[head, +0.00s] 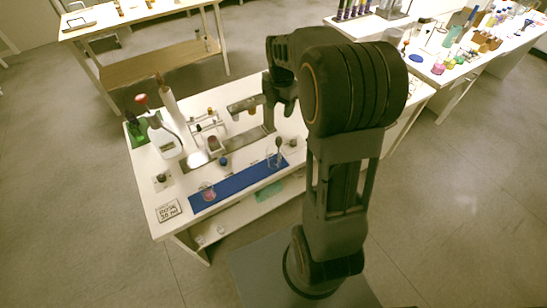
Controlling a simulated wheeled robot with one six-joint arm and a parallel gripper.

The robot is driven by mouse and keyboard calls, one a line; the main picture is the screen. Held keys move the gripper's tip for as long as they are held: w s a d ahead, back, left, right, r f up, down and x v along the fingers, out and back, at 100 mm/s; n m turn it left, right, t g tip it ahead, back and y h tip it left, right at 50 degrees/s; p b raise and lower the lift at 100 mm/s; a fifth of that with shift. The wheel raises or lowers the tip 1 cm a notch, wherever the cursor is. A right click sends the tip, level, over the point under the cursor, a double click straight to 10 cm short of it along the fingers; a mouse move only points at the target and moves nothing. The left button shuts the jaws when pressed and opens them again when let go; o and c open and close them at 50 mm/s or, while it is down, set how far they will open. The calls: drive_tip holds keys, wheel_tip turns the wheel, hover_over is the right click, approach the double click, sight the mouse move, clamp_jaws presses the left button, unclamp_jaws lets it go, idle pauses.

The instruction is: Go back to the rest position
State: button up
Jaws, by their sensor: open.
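My gripper (251,118) is open above the back right part of the white table, at the end of my bent dark arm. I see nothing held between its fingers. A blue mat (240,186) lies along the table's front. A small glass with pink contents (208,192) stands on its left end, and a clear glass with something dark and upright in it (274,158) stands on its right end. A small rack with bottles (210,124) stands behind the mat, to the left of my gripper. My arm hides part of the table's right side.
A written card (169,211) lies at the front left corner. Another table (147,17) stands behind, and a cluttered bench (452,48) at the right. The floor between is clear.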

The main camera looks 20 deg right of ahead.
idle(0.3)
drive_tip(key=s+a+r+m+t, duration=0.2)
drive_tip(key=s+a+m, duration=0.3)
drive_tip(key=s+m, duration=0.3)
drive_tip(key=s+a+r+m+t, duration=0.2)
drive_tip(key=s+a+m, duration=0.2)
drive_tip(key=s+m, duration=0.4)
drive_tip(key=shift+a+r+m, duration=0.3)
drive_tip(key=shift+a+m, duration=0.1)
drive_tip(key=shift+m, duration=3.5)
drive_tip(key=shift+s, duration=0.1)
